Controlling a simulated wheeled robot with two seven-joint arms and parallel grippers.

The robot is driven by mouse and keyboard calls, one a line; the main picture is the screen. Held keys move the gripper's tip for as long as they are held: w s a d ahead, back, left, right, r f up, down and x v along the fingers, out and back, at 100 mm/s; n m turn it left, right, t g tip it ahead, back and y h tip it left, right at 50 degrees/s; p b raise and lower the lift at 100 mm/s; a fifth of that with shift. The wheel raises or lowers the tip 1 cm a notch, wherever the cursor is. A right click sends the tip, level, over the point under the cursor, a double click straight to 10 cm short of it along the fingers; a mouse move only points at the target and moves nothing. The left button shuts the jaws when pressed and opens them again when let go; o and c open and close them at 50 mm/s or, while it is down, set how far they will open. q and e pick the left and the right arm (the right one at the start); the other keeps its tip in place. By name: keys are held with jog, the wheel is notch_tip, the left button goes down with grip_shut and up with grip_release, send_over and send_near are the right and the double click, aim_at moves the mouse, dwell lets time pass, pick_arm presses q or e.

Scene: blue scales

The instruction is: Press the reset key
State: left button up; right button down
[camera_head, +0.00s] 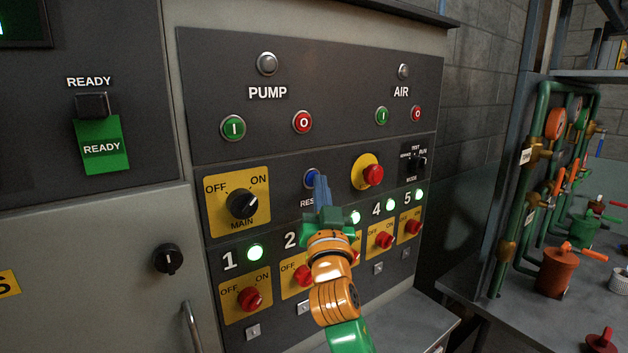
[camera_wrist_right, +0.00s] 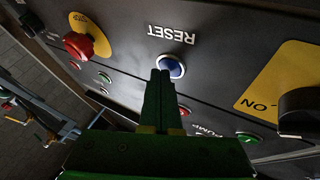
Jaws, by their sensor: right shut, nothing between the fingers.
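The reset key is a round blue button (camera_head: 311,178) on the dark panel, with the RESET label partly hidden behind my right gripper in the head view. In the right wrist view the blue button (camera_wrist_right: 174,65) shows just beyond the fingertips, and its label (camera_wrist_right: 171,35) reads upside down. My right gripper (camera_head: 321,182) is shut and empty, its fingers pointing at the button. In the wrist view the closed fingertips (camera_wrist_right: 160,75) overlap the button's lower left edge. I cannot tell whether they touch it. My left gripper is not in view.
The black MAIN switch (camera_head: 242,204) is left of the key; a red mushroom button (camera_head: 373,174) on a yellow plate is to its right. PUMP and AIR buttons sit above. Pipes and valves (camera_head: 556,125) stand at right.

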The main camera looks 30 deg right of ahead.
jog(key=shift+s+f, duration=0.1)
jog(key=shift+s, duration=0.6)
jog(key=s+p, duration=0.1)
jog(key=s, duration=0.4)
jog(key=shift+d, duration=0.2)
dwell(0.4)
